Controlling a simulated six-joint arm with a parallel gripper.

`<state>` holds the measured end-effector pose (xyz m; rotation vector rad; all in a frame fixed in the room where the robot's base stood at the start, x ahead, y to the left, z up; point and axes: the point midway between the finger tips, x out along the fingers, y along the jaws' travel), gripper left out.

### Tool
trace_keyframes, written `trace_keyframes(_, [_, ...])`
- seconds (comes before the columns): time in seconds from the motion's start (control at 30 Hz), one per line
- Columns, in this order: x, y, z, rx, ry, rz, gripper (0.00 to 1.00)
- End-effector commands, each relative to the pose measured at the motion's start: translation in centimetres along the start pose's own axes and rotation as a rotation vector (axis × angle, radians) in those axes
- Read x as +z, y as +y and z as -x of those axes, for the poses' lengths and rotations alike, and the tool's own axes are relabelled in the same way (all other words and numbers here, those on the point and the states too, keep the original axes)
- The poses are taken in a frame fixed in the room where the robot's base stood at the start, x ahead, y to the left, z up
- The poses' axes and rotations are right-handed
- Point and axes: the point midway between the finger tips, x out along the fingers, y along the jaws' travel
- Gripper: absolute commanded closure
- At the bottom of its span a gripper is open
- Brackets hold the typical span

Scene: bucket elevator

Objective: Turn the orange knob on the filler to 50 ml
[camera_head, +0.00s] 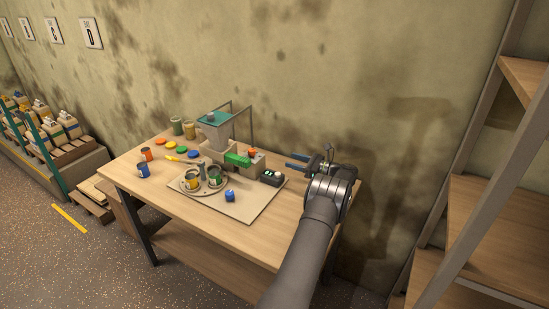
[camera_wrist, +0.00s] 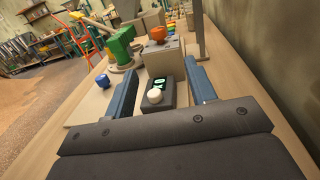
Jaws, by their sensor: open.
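The filler (camera_head: 213,133) stands on the table with a grey hopper and a green spout part (camera_head: 238,160). The orange knob (camera_head: 252,152) sits on top of a beige block at the filler's right side. In the wrist view the orange knob (camera_wrist: 157,35) is beyond the fingertips, near top centre. My gripper (camera_head: 288,160) is open and empty, to the right of the knob and apart from it. Its two blue fingers (camera_wrist: 160,70) point toward the block in the wrist view. No scale or setting is readable on the knob.
A black device (camera_wrist: 157,90) with a green display and white button lies between the fingers in the wrist view. A round plate (camera_head: 205,189) with cans and a blue object (camera_head: 230,196) stand in front of the filler. The wall is close behind; a shelf (camera_head: 495,225) is at right.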

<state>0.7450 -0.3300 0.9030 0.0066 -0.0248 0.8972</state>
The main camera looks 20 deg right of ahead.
Motion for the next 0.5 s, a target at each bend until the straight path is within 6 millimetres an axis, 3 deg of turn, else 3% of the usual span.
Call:
trace_keyframes(0.27, [0.8,2.7,-1.6,-0.196,-0.042,0.009,0.49])
trace_keyframes(0.5, [0.2,6.3,-1.9,-0.351,-0.005,0.005,0.49])
